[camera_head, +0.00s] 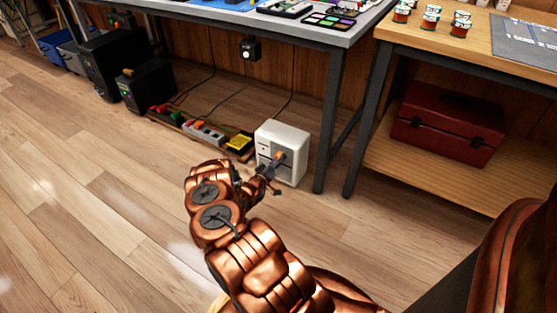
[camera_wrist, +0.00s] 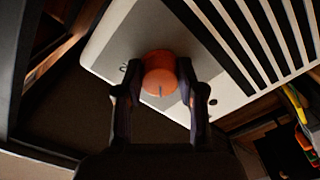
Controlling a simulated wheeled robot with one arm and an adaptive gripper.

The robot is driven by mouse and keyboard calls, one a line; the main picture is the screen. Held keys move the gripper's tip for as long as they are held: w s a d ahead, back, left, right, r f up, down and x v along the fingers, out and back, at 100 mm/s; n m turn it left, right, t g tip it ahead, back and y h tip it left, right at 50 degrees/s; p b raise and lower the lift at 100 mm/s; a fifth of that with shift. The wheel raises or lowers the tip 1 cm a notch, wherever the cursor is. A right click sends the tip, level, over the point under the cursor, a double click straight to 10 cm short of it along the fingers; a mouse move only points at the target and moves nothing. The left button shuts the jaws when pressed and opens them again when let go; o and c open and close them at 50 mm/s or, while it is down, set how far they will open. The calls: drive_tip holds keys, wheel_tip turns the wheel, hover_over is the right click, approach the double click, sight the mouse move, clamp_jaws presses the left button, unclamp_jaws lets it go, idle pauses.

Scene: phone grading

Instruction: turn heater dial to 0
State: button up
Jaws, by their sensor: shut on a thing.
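The heater (camera_head: 283,143) is a white box on the wooden floor under the workbench. In the wrist view its pale face (camera_wrist: 140,40) has dark slats at the upper right. The orange dial (camera_wrist: 160,76) is round with a dark pointer line at its lower edge. My gripper (camera_wrist: 160,90) has one finger on each side of the dial and is shut on it. In the head view my gripper (camera_head: 272,165) reaches the heater's front, and a bit of orange dial (camera_head: 281,155) shows there. I cannot read any dial numbers.
A power strip (camera_head: 205,132) and a yellow-topped box (camera_head: 239,142) lie left of the heater. A table leg (camera_head: 327,125) stands close on its right. A red toolbox (camera_head: 447,122) sits on a low shelf.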

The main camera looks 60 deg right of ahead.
idle(0.4)
drive_tip(key=o, duration=1.1)
drive_tip(key=shift+o, duration=0.2)
drive_tip(key=shift+a, duration=0.15)
drive_tip(key=a, duration=1.1)
drive_tip(key=shift+s+a, duration=0.25)
drive_tip(key=shift+a, duration=0.15)
